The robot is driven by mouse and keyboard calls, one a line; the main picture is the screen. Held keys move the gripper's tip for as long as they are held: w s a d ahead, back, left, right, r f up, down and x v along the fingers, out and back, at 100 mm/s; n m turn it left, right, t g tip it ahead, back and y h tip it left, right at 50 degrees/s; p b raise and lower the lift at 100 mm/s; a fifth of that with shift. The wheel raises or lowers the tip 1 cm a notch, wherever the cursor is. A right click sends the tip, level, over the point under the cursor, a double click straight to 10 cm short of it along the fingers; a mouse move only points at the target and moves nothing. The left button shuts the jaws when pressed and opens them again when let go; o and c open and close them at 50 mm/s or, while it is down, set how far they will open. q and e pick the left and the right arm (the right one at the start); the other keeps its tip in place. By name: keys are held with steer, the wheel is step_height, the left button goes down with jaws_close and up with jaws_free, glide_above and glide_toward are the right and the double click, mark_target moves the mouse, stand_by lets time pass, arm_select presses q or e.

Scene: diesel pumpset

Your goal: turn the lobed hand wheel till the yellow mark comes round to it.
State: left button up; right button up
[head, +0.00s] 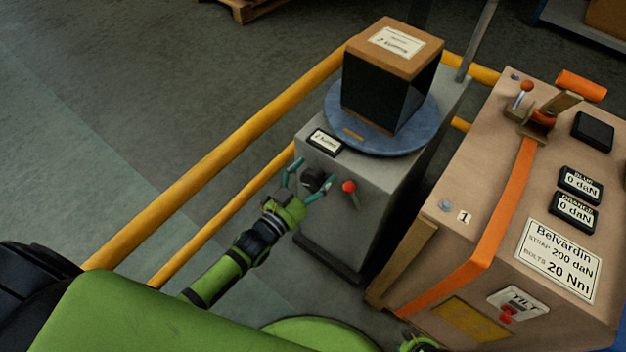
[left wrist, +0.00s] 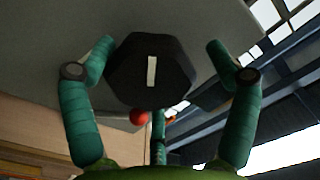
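The dark lobed hand wheel (head: 313,180) sits on the face of a grey pedestal (head: 345,215). In the left wrist view the wheel (left wrist: 130,72) shows black, with a pale upright bar at its middle. My left gripper (head: 306,180) is around it, its teal fingers spread on both sides; it also shows in the left wrist view (left wrist: 160,62). The fingers look open, with a gap at the right side. A round blue turntable (head: 405,139) tops the pedestal. A small yellowish-tan patch (head: 352,134) lies on its near-left rim.
A dark box with a brown top (head: 413,57) stands on the turntable. A red-knobbed lever (head: 349,187) is just right of the wheel. Yellow rails (head: 215,155) run behind my left arm. A tan strapped crate (head: 475,180) stands at right.

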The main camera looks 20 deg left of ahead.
arm_select(q)
steer(key=shift+s+d, duration=0.1)
steer(key=shift+d, duration=0.05)
steer(key=shift+s+f, duration=0.1)
steer(key=shift+s, duration=0.1)
steer(key=v, duration=1.1)
steer(key=shift+s+r, duration=0.25)
